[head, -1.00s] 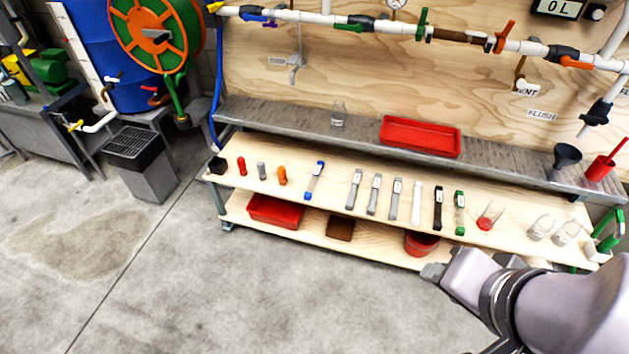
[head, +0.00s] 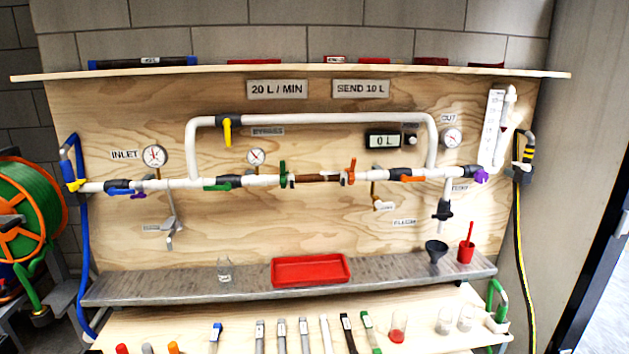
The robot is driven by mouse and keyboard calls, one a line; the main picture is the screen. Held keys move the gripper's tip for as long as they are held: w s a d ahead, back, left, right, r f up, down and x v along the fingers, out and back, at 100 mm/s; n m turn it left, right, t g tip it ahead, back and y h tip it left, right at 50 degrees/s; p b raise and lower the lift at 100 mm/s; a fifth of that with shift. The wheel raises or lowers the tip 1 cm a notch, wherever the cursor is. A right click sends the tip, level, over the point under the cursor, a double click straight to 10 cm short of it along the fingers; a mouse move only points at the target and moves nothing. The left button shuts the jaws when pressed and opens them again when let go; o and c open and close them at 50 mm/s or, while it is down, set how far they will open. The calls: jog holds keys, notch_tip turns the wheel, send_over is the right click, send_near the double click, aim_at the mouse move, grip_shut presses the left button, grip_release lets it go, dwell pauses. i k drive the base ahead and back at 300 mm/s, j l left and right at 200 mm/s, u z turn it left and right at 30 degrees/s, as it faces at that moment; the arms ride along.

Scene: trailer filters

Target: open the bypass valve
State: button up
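The bypass valve has a yellow handle (head: 227,131) and sits at the left end of the raised white bypass pipe (head: 320,119). The handle hangs straight down, across the line of the pipe. A BYPASS label (head: 268,132) is on the plywood board just below the pipe. My gripper is not in the present view, so I cannot see whether it is open or shut.
The main pipe (head: 262,181) below carries several coloured handles and gauges. A steel shelf (head: 180,288) with a red tray (head: 310,270) juts out under the board. A hose reel (head: 25,215) stands at the left.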

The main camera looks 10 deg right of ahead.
aim_at(227, 123)
jog(key=i+j, duration=0.2)
jog(key=j, duration=0.2)
jog(key=i+j, duration=0.45)
jog(key=j, duration=0.3)
jog(key=i+j, duration=0.25)
jog(key=j, duration=0.1)
